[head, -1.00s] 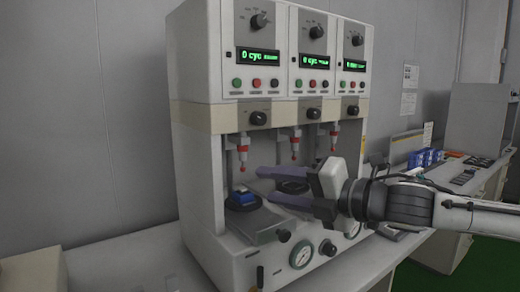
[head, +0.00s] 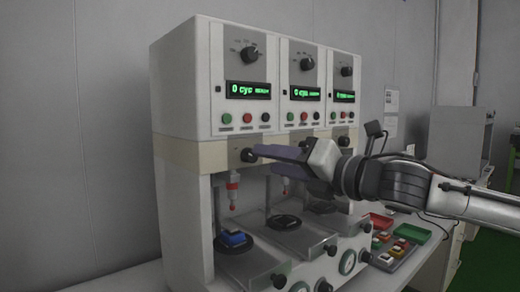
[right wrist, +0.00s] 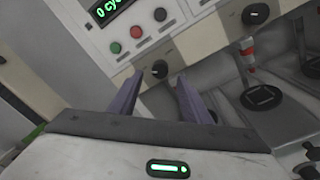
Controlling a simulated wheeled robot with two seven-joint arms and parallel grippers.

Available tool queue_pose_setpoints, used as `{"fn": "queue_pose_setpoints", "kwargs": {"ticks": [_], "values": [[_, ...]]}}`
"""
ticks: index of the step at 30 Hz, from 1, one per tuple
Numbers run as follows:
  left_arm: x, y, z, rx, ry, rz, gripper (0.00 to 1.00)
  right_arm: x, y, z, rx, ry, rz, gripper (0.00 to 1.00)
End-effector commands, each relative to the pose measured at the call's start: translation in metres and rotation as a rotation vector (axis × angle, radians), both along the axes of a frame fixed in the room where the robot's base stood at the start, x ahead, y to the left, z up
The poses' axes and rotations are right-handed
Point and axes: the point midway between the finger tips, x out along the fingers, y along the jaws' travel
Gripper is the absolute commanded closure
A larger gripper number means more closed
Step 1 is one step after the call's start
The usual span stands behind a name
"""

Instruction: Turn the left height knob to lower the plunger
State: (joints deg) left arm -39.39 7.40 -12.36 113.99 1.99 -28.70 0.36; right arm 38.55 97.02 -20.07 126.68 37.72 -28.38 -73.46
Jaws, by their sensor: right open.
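The left height knob (head: 248,155) is a round black knob on the beige band under the left display. My right gripper (head: 262,155) is open, its two purple-grey fingers pointing at this knob from the right. In the right wrist view the knob (right wrist: 160,69) shows between and just beyond the fingertips of the gripper (right wrist: 159,77); I cannot tell whether they touch it. The left plunger (head: 232,190), with a red tip, hangs below the knob. It is above a blue switch block (head: 233,240), with a gap between. My left gripper is not in view.
The tester (head: 180,180) has two more stations to the right, with a middle plunger (head: 285,187) and other knobs. Buttons and displays sit above the band. A tray of coloured parts (head: 400,250) lies at the right. The grey wall behind is bare on the left.

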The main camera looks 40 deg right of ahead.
Motion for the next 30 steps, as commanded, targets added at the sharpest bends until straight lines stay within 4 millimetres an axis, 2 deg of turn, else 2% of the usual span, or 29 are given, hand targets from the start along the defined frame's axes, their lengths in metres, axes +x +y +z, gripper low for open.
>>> {"fn": "queue_pose_setpoints", "kwargs": {"ticks": [1, 6, 12, 25, 26, 30], "values": [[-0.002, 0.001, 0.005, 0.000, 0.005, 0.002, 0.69, 0.005, 0.001, 0.005, 0.007, -0.001, 0.002, 0.56], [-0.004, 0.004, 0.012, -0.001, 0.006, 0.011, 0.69, 0.022, 0.005, 0.003, 0.007, 0.002, 0.003, 0.56], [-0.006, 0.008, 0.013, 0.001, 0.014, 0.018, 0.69, 0.038, 0.006, 0.002, 0.004, -0.001, 0.000, 0.56], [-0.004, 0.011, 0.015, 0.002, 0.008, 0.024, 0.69, 0.044, 0.007, -0.001, 0.000, 0.001, 0.000, 0.56], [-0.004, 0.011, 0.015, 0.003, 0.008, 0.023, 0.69, 0.044, 0.007, -0.001, 0.000, 0.001, 0.000, 0.58], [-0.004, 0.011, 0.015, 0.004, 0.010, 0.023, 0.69, 0.044, 0.007, 0.000, 0.000, 0.001, 0.000, 0.81]]}}
